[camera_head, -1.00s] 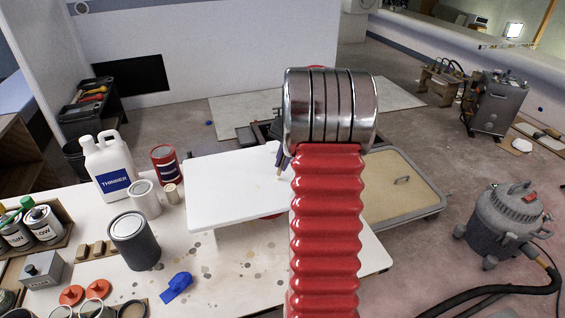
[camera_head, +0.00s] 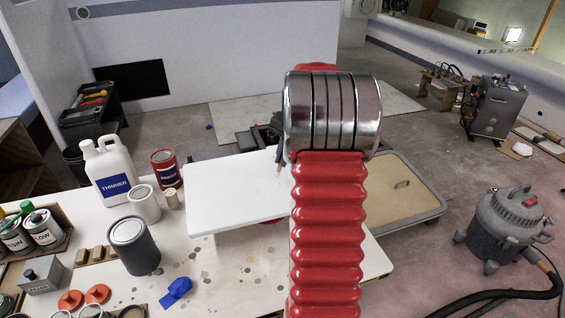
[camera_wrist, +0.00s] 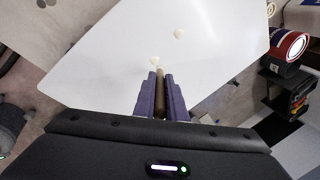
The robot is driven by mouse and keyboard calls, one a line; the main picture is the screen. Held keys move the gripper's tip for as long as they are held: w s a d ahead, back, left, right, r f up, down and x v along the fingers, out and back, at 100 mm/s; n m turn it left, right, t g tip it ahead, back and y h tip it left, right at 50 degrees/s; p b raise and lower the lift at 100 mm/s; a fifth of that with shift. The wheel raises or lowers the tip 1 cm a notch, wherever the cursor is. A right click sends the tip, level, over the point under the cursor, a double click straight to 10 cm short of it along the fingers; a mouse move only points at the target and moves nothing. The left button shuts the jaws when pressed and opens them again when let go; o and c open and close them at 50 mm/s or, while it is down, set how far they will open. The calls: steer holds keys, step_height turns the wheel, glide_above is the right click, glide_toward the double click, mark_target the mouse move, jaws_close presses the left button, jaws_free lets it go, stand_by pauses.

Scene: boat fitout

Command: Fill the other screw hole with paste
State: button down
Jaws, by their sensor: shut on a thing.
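A white panel (camera_head: 235,190) lies raised above the bench; it also fills much of the wrist view (camera_wrist: 100,50). My gripper (camera_wrist: 160,78) has purple fingers shut on a slim brown stick (camera_wrist: 160,102), whose far end points at the panel. A pale cream dab (camera_wrist: 155,62) shows at the stick's tip; I cannot tell whether it is on the stick or on the panel. Another cream dab (camera_wrist: 179,34) lies on the panel farther off, apart from the stick. In the head view my arm hides most of my gripper (camera_head: 280,158). No open screw hole can be made out.
A grey vacuum (camera_head: 508,228) stands on the floor at right.

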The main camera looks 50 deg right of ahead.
steer(key=shift+r, duration=1.65)
